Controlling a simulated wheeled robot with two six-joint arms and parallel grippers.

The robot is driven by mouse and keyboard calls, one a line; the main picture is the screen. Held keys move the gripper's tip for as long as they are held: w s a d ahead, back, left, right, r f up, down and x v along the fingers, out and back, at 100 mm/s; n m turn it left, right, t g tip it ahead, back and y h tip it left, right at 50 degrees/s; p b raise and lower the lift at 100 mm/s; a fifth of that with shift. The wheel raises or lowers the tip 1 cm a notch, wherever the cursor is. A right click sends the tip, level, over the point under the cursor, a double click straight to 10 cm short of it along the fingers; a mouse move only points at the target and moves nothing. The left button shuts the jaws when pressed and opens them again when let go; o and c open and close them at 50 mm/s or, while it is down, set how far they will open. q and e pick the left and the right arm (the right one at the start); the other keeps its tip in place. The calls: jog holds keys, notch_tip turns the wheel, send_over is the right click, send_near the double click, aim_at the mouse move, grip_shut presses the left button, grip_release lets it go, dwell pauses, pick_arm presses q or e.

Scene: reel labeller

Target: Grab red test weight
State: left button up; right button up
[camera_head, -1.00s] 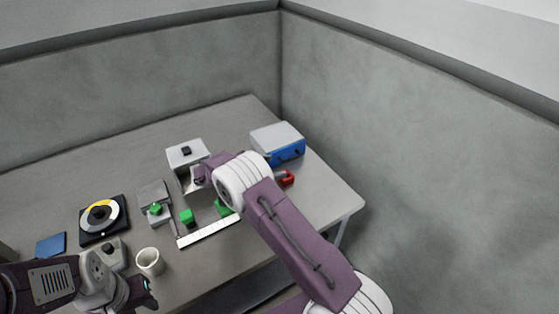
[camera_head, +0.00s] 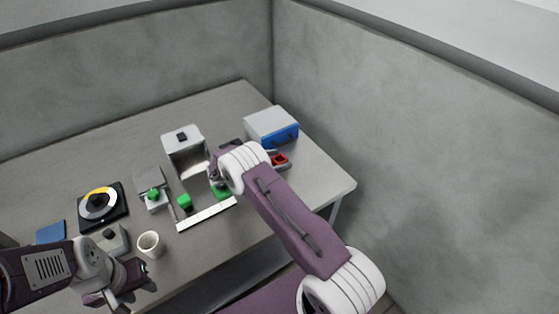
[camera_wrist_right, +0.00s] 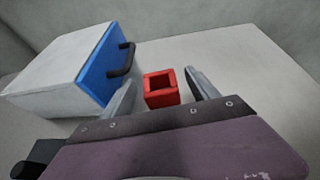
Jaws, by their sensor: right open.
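The red test weight (camera_head: 281,160) sits on the table beside the blue-fronted box. In the right wrist view it is a red square block (camera_wrist_right: 161,91) with a square hollow in its top. My right gripper (camera_wrist_right: 160,86) is open, with one finger to the left of the weight and one to the right. I see no contact. In the head view the right arm partly hides this gripper. My left gripper (camera_head: 128,286) is at the lower left, near the white cup; its jaw opening is unclear.
The grey box (camera_head: 270,122) with a blue front and dark handle stands close to the weight. A grey machine (camera_head: 183,138), green blocks (camera_head: 185,202), a white strip (camera_head: 207,214) and a white cup (camera_head: 149,244) lie to the left. The table's right edge is clear.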

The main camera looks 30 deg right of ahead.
jog(key=shift+x, duration=1)
jog(key=shift+a, duration=0.1)
jog(key=c, duration=0.5)
grip_shut()
notch_tip(320, 180, up, 4)
jog(key=shift+r, duration=0.2)
jog(key=s+d+r, duration=0.3)
jog(key=s+r, duration=0.3)
jog(key=s, duration=0.5)
jog(key=shift+s+r+b, duration=0.15)
jog(key=shift+r+b, duration=0.15)
